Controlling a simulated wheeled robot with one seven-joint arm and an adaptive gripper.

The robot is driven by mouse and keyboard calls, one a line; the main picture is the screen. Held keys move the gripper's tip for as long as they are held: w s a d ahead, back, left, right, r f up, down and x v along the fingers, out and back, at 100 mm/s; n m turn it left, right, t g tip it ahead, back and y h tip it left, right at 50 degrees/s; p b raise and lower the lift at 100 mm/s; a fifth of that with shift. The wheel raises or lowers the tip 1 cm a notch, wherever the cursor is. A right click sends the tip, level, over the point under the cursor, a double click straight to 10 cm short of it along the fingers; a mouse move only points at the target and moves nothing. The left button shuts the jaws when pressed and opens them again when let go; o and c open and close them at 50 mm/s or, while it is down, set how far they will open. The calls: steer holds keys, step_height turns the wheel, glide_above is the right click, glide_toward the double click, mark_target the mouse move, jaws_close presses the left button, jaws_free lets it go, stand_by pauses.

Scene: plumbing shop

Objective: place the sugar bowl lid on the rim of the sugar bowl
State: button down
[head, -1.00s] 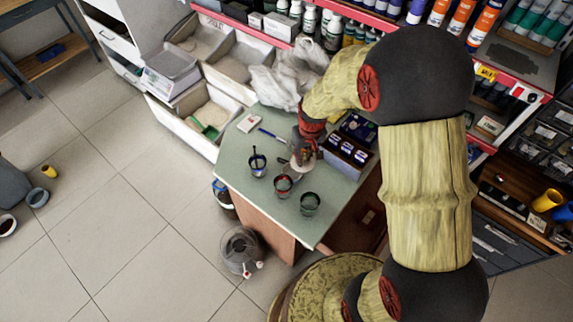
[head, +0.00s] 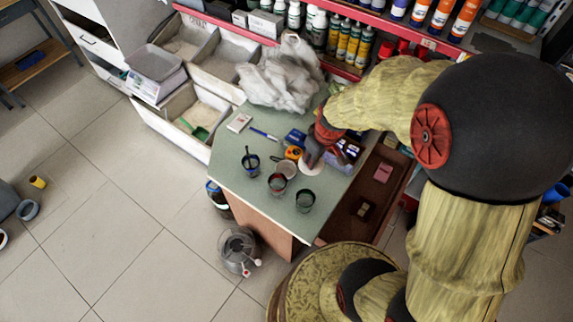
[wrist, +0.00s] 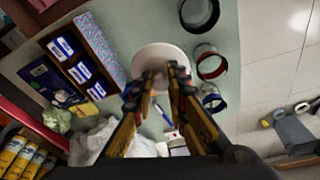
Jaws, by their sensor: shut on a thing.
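My gripper (wrist: 165,78) points down over the green table and is shut on the sugar bowl lid (wrist: 150,57), a pale round disc at its fingertips in the wrist view. In the head view the lid (head: 309,164) shows as a white patch under my gripper (head: 314,154). A pale round thing (head: 287,168), which looks like the sugar bowl, stands just left of the lid, behind the red-rimmed cup. In the wrist view no separate bowl shows; the disc and fingers may hide it. I cannot tell whether lid and bowl touch.
A blue cup with a spoon (head: 250,162), a red-rimmed cup (head: 277,184) and a dark green cup (head: 305,200) stand close by. A compartment box (wrist: 101,45) is beside my gripper.

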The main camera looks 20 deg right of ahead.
steer(key=shift+w+a+f+b, duration=0.65)
steer(key=shift+w+a+f, duration=0.5)
steer(key=shift+f, duration=0.7)
steer(key=shift+w+a+f+b, duration=0.8)
steer(key=shift+w+f, duration=0.6)
steer(key=shift+f, duration=0.45)
steer(key=shift+w+a+f+b, duration=0.55)
steer(key=shift+w+a+f, duration=0.65)
steer(key=shift+f, duration=0.65)
steer(key=shift+w+d+f, duration=0.1)
steer(key=shift+d+f, duration=0.05)
steer(key=shift+f+b, duration=0.35)
steer(key=c, duration=1.8)
jaws_free()
steer(key=shift+o, duration=0.2)
steer(key=shift+r, duration=0.1)
